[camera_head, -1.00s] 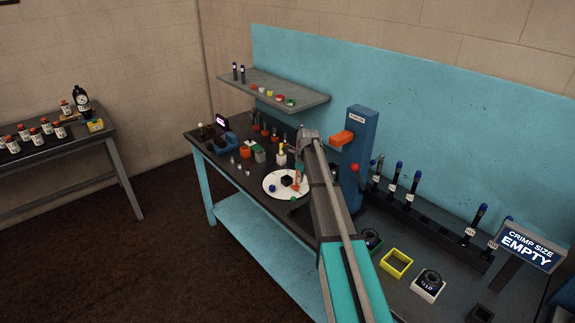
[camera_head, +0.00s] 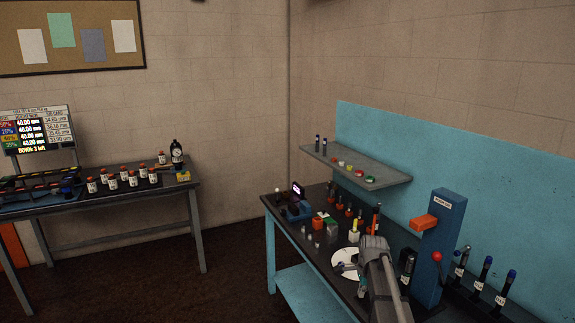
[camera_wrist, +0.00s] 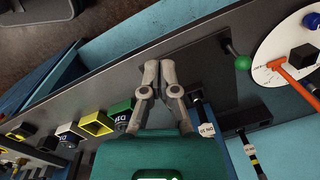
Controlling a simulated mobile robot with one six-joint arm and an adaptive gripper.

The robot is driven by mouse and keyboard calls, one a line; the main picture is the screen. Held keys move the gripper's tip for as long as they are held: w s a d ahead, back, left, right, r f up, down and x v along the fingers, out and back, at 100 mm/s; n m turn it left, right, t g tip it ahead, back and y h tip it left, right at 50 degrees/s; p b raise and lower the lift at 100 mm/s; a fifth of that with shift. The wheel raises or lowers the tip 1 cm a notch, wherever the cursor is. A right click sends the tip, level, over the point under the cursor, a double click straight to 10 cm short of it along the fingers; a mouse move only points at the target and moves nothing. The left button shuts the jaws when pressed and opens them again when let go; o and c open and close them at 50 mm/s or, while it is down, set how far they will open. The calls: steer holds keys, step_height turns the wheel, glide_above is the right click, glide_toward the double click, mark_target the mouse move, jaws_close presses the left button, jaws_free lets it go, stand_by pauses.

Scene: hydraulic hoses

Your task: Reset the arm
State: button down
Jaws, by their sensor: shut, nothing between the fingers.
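My arm reaches over the dark workbench (camera_head: 325,245) in the head view, with its grey wrist beside the white round plate (camera_head: 343,258). In the wrist view my gripper (camera_wrist: 159,66) has its two grey fingers together and empty, above the grey bench top. The fingertips touch nothing that I can make out. In the head view the fingers are too small to judge.
A blue press (camera_head: 447,240) with an orange head stands right of my arm, near upright labelled hoses (camera_head: 482,275). A shelf (camera_head: 365,172) hangs behind. The wrist view shows a green-knobbed lever (camera_wrist: 241,62), an orange hammer (camera_wrist: 295,85) and a yellow square tray (camera_wrist: 97,123).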

steer(key=s+a+f+n+b, duration=0.1)
steer(key=s+a+f+n, duration=0.1)
steer(key=s+n, duration=0.6)
steer(key=s+a+f+n+b, duration=0.1)
steer(key=s+a+n+b, duration=0.1)
steer(key=s+a+n, duration=0.3)
steer(key=s+n, duration=0.4)
steer(key=s, duration=0.3)
steer(key=shift+s+f+n+g+h, duration=0.3)
steer(key=shift+f+h, duration=0.1)
